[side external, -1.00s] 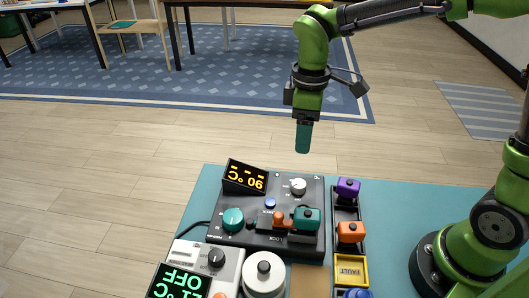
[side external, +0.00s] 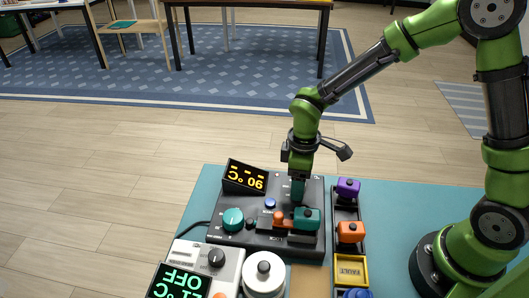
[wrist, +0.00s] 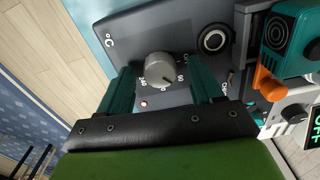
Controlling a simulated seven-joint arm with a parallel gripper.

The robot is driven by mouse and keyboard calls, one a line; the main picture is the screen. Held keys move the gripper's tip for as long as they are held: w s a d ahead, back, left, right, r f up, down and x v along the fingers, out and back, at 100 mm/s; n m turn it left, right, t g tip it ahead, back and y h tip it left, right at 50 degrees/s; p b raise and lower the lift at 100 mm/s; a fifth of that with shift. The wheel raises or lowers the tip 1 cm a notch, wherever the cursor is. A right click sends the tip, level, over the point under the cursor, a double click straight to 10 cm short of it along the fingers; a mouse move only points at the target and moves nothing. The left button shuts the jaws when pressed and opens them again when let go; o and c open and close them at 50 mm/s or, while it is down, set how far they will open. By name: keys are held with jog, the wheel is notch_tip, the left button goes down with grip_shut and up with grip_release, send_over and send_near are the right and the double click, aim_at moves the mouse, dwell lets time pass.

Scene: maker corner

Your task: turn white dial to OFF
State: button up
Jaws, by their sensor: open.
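The white dial (wrist: 160,69) sits on the dark control panel (wrist: 165,25), with small printed marks around it, too small to read surely. My gripper (wrist: 163,88) is open, with one teal finger on each side of the dial; I cannot tell if either touches it. Which mark the dial points to is unclear. In the side view my gripper (side external: 298,197) is down at the panel (side external: 228,243) and hides the dial. An amber display (side external: 245,177) on the panel shows digits and °C, upside down in this view. A small red light (wrist: 144,104) shows near the dial.
A teal-handled block (side external: 307,218) and orange lever (side external: 279,218) stand close to my gripper. Purple (side external: 348,187) and orange (side external: 351,231) blocks stand in a tray at right.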

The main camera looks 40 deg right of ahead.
jog(key=c, duration=1.1)
jog(key=shift+o, duration=0.2)
jog(key=shift+n, duration=0.3)
jog(key=n, duration=0.4)
jog(key=shift+n, duration=0.3)
jog(key=n, duration=0.4)
jog(key=shift+n, duration=0.3)
jog(key=o, duration=1.1)
jog(key=shift+c, duration=0.2)
